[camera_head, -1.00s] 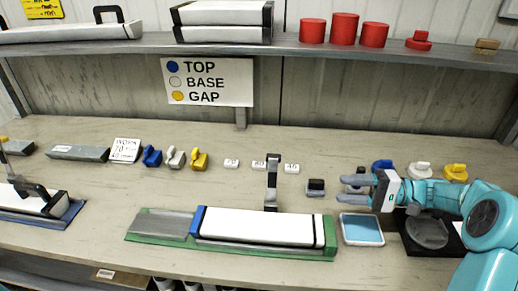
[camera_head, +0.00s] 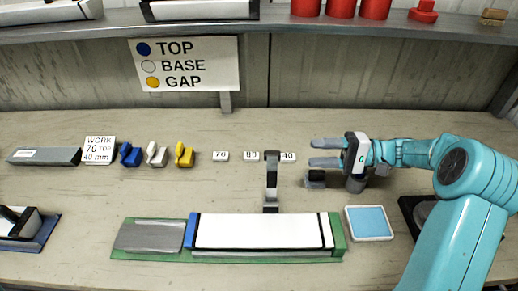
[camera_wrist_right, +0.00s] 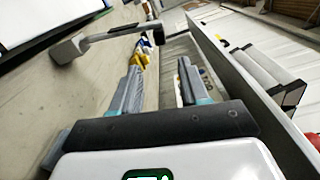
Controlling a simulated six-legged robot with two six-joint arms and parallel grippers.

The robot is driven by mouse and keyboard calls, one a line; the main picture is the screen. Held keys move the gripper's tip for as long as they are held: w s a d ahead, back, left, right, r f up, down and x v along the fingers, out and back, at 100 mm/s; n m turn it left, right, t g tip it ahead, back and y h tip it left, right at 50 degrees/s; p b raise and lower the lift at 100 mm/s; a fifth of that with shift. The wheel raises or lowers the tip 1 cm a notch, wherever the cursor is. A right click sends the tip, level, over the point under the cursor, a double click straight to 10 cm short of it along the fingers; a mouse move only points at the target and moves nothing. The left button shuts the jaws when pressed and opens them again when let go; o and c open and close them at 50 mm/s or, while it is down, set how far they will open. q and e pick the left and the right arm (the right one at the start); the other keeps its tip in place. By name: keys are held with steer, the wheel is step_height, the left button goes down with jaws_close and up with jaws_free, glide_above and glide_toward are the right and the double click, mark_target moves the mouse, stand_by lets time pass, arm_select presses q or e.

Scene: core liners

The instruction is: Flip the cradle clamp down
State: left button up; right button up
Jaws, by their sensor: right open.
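The cradle clamp (camera_head: 271,180) is a dark and grey arm standing upright behind the green cradle (camera_head: 338,238). A white core liner (camera_head: 260,230) with a blue end and black bands lies in the cradle. My right gripper (camera_head: 312,152) is open and empty, to the right of the clamp and apart from it, with its fingers pointing left. In the right wrist view, the clamp (camera_wrist_right: 110,36) shows at upper left, outside the open fingers. My left gripper is not in view.
A blue-topped pad (camera_head: 369,222) lies right of the cradle. Number tags (camera_head: 251,156) and blue, white and yellow pieces (camera_head: 184,155) lie behind. A small dark block (camera_head: 315,180) sits below my right fingers. A shelf (camera_head: 270,20) runs along the back.

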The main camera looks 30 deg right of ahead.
mark_target(267, 152)
steer(key=p+x, duration=0.1)
steer(key=x, duration=0.3)
steer(key=p+x, duration=0.1)
steer(key=x, duration=0.3)
steer(key=p+x, duration=0.1)
steer(key=x, duration=0.4)
steer(key=shift+s+a+r, duration=0.25)
steer(key=shift+s+a, duration=0.05)
steer(key=shift+s, duration=0.05)
steer(key=shift+w+a+f, duration=0.2)
steer(key=shift+w+a, duration=0.15)
steer(key=shift+w, duration=0.05)
steer(key=shift+s+r, duration=0.1)
steer(key=shift+s, duration=0.1)
steer(key=shift+c, duration=1.2)
jaws_close()
